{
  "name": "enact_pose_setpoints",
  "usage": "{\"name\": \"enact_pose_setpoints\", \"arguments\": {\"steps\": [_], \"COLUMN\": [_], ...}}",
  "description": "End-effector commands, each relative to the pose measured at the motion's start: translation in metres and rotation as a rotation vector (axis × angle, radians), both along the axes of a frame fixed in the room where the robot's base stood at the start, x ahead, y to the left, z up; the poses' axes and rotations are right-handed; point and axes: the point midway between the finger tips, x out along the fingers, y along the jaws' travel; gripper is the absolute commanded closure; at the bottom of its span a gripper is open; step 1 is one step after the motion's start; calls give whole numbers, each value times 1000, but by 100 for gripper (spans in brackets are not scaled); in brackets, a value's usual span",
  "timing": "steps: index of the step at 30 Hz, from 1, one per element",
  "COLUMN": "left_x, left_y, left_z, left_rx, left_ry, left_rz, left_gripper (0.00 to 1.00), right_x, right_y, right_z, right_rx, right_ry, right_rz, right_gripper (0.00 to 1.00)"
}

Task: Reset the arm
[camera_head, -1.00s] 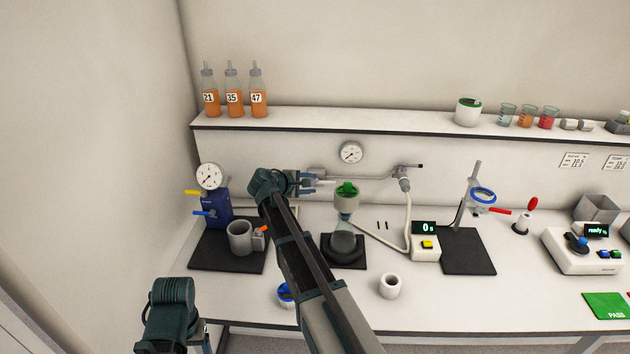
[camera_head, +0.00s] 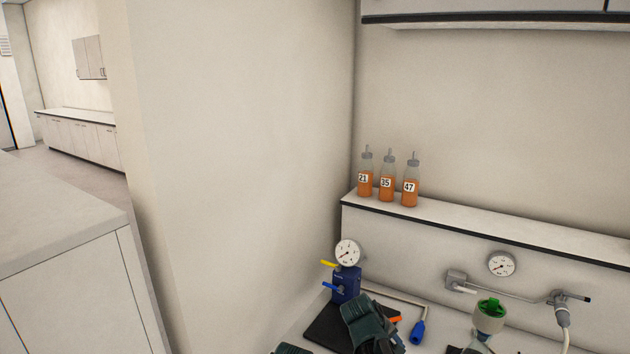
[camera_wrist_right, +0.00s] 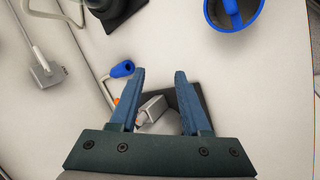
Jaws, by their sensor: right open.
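My right gripper (camera_wrist_right: 160,74) is open in the right wrist view, its two blue fingers apart over the white bench. Nothing is gripped. A small grey-white block (camera_wrist_right: 150,109) shows below and between the fingers, beside a dark mat; I cannot tell how far below. In the head view a dark teal part of my right arm (camera_head: 372,325) is at the bottom edge, in front of a black mat; its fingers cannot be made out there. Only the top of another dark arm part shows at the bottom edge, left of it. My left gripper is not in view.
A blue pump with gauge (camera_head: 346,283) stands near the wall corner. A blue-tipped tube (camera_head: 418,331) lies right of my arm. Numbered orange bottles (camera_head: 387,178) stand on the shelf. A blue-rimmed vessel (camera_wrist_right: 257,20) is at the wrist view's top right.

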Motion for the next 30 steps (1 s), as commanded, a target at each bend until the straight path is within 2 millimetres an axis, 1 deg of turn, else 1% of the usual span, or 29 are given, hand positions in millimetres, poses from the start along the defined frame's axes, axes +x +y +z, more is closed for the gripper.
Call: {"name": "enact_pose_setpoints", "arguments": {"steps": [1,2,3,5,6,9,12,15,17,30], "left_x": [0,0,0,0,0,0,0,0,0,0], "left_y": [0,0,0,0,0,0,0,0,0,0], "left_z": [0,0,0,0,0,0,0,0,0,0], "left_rx": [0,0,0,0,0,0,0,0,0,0], "left_ry": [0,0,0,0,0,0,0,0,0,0], "left_rz": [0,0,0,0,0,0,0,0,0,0], "left_gripper": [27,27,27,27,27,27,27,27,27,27], "right_x": [-34,-49,-68,-96,-113,-148,-172,-183,-186,-186], "right_y": [26,40,57,81,94,120,137,146,147,148], "right_z": [-8,-12,-17,-23,-26,-30,-32,-33,-33,-33], "right_rx": [68,108,157,224,262,336,383,406,412,414], "right_ry": [21,37,58,91,115,169,208,230,236,238], "right_rz": [-15,-27,-44,-68,-81,-108,-127,-137,-141,-142], "right_gripper": [53,53,53,53,53,53,53,53,53,53]}}
